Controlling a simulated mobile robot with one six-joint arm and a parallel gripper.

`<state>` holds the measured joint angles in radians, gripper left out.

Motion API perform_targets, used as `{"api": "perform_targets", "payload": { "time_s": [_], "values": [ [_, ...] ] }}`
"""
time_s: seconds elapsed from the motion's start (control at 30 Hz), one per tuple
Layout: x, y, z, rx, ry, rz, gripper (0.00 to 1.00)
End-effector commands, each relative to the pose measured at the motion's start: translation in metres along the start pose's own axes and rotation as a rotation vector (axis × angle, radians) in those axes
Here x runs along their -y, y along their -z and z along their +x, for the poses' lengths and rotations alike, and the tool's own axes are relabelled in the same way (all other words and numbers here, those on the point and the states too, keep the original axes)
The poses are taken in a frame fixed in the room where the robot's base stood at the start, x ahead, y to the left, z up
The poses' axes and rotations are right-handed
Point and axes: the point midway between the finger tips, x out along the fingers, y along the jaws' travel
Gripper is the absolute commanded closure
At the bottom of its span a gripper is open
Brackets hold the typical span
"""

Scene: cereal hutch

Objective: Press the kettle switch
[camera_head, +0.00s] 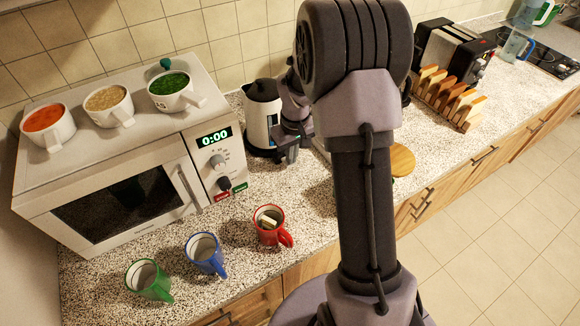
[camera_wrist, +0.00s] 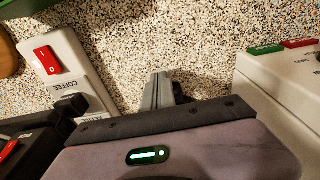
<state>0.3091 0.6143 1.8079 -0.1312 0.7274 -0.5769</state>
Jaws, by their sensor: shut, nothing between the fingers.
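The kettle (camera_head: 262,118), pale-bodied with a black top, stands on the counter right of the microwave, partly behind my arm. My gripper (camera_head: 289,156) is low in front of it, fingers shut and empty. In the wrist view the closed fingers (camera_wrist: 161,90) point over bare speckled counter. Left of them lies a white switch strip (camera_wrist: 84,75) with a red rocker switch (camera_wrist: 46,60) marked 1 and 0 and a COFFEE label. I cannot tell a kettle switch. The fingers appear apart from the strip.
The microwave (camera_head: 120,180) carries several bowls, and its green and red buttons show at right in the wrist view (camera_wrist: 283,47). Green (camera_head: 149,280), blue (camera_head: 205,255) and red (camera_head: 270,226) mugs stand in front. A toast rack (camera_head: 450,100) and toaster (camera_head: 447,60) stand right.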

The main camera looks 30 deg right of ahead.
Motion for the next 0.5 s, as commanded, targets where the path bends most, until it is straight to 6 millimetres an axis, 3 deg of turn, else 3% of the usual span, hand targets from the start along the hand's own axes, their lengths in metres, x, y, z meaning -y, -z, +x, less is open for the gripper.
{"api": "perform_targets", "payload": {
  "time_s": [0.33, 0.5],
  "values": [
    [0.000, 0.000, 0.002, 0.000, 0.000, 0.001, 1.00],
    [0.000, -0.001, 0.016, 0.000, 0.000, 0.000, 1.00]
  ]
}}
